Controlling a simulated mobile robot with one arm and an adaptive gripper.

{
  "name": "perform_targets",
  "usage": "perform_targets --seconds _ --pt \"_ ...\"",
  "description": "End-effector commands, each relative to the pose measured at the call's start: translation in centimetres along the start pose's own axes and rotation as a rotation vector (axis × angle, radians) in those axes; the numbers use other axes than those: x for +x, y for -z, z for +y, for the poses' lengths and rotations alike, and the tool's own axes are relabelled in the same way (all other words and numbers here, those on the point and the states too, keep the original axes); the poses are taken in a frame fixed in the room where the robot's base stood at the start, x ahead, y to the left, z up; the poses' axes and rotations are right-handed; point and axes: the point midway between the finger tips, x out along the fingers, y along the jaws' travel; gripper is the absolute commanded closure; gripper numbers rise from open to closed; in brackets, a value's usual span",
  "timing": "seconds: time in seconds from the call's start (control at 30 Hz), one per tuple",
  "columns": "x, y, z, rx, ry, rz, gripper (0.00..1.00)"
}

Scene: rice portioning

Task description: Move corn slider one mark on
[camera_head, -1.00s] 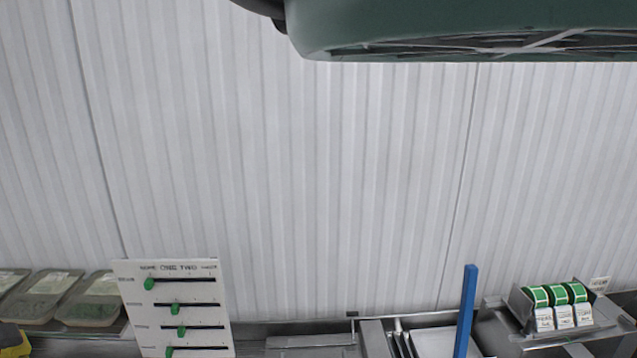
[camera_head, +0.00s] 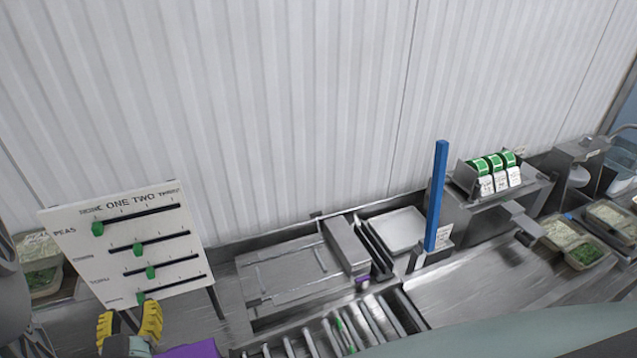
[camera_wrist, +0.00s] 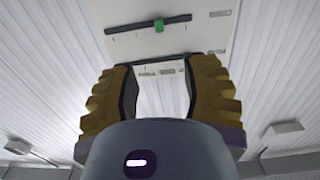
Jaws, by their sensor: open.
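A white slider board (camera_head: 165,222) stands tilted at the left of the head view, with several dark slots and a green knob on each. The top knob (camera_head: 97,228) is at the left end of its slot; the second (camera_head: 138,249) and third (camera_head: 150,272) sit further along, and the bottom knob (camera_head: 140,298) is near its slot's left end. I cannot make out which row is corn. My gripper (camera_head: 130,320) is open at the board's lower edge. In the wrist view its yellow fingers (camera_wrist: 158,65) are apart and empty, with one green knob (camera_wrist: 159,25) beyond the tips.
A roller strip (camera_head: 330,325) and metal trays (camera_head: 290,275) lie right of the board. A blue post (camera_head: 437,195) rises near the label rolls (camera_head: 495,172). Food tubs stand at the left (camera_head: 38,250) and right (camera_head: 610,215). A purple item (camera_head: 195,349) is beside my gripper.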

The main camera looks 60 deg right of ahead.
Motion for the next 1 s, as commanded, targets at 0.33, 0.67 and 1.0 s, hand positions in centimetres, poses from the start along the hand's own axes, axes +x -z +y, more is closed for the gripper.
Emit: perform_targets --seconds 0.33,0.67,1.0 --pt "5.8 0.3 0.1 0.001 -0.006 0.011 0.54" --pt "11.8 0.2 0.2 0.000 -0.006 0.012 0.54" --pt "15.2 0.3 0.2 0.001 -0.005 0.009 0.54"
